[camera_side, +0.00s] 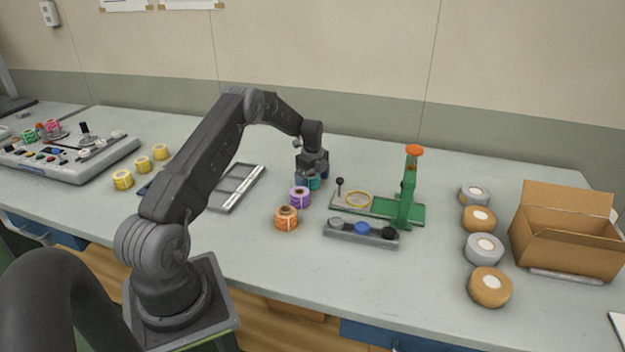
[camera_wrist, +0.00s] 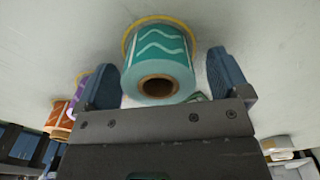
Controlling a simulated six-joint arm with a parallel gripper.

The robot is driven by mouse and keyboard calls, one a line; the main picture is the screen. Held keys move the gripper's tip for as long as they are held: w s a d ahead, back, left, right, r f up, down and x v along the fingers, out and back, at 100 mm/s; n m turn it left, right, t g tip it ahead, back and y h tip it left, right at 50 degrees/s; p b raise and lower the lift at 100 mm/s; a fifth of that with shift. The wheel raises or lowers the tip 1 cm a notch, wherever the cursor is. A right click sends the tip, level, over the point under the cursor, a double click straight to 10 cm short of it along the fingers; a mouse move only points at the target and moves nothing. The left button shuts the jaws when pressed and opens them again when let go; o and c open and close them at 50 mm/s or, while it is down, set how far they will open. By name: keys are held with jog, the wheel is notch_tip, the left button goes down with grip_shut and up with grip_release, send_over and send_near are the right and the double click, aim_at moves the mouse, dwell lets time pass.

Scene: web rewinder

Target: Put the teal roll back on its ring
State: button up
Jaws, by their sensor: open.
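The teal roll (camera_wrist: 159,57) has a white wavy line and a brown core. In the wrist view it stands between the two open fingers of my gripper (camera_wrist: 166,80), with a gap visible at the right finger. A yellow ring (camera_wrist: 129,34) shows around its far end, against the bench. In the side view the teal roll (camera_side: 314,183) is mostly hidden below my gripper (camera_side: 312,172), at the back of a row with a purple roll and an orange roll.
The purple roll (camera_side: 299,197) and orange roll (camera_side: 286,219) stand close in front. A grey tray (camera_side: 239,187) lies left. Tape rolls (camera_side: 484,249) and a cardboard box (camera_side: 566,240) are far right.

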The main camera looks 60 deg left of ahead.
notch_tip(320, 180, up, 12)
jog(key=d+r+n+t, duration=0.1)
jog(key=d+r+n, duration=0.2)
jog(key=d+r, duration=0.9)
jog(key=s+d+r+n+t+y, duration=0.15)
jog(key=s+d+r+n, duration=0.35)
jog(key=d, duration=0.7)
jog(key=s+d+n+t, duration=0.1)
jog(key=s+d+n, duration=0.2)
jog(key=s+d, duration=0.4)
jog(key=s+d+n+t+h, duration=0.1)
jog(key=s+d+n, duration=0.3)
jog(key=s+d, duration=0.4)
jog(key=s+t, duration=0.1)
jog(key=s, duration=0.4)
jog(key=shift+s, duration=0.4)
jog(key=shift+h, duration=0.25)
